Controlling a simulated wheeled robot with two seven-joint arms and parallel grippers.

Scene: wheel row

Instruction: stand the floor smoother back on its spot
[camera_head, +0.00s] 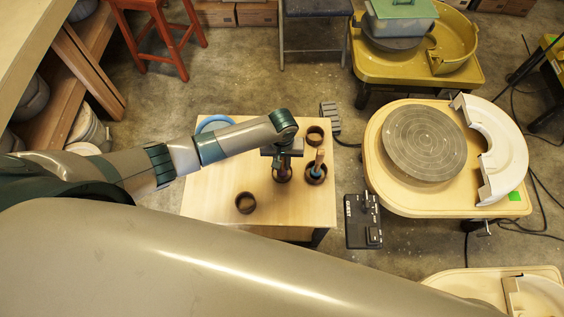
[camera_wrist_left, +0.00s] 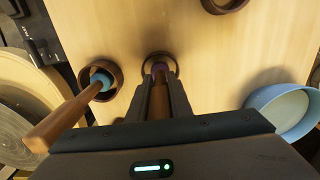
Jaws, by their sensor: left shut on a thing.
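My left gripper (camera_head: 282,163) is shut on a wooden-handled tool with a purple part (camera_wrist_left: 160,72), which I take to be the floor smoother. The tool is roughly upright, its lower end at a dark round holder (camera_head: 283,177) on the small wooden table (camera_head: 215,180). The holder's rim (camera_wrist_left: 161,54) shows around the purple part in the left wrist view. I cannot tell whether the tool rests on the bottom. A second wooden-handled tool (camera_head: 319,158) with a blue collar leans in the holder (camera_head: 316,177) just to the right. My right gripper is out of view.
Empty round holders stand at the table's back right (camera_head: 315,134) and front (camera_head: 245,202). A blue bowl (camera_wrist_left: 285,112) lies at the back left of the table. A pottery wheel (camera_head: 424,142) and a foot pedal (camera_head: 360,220) are to the right.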

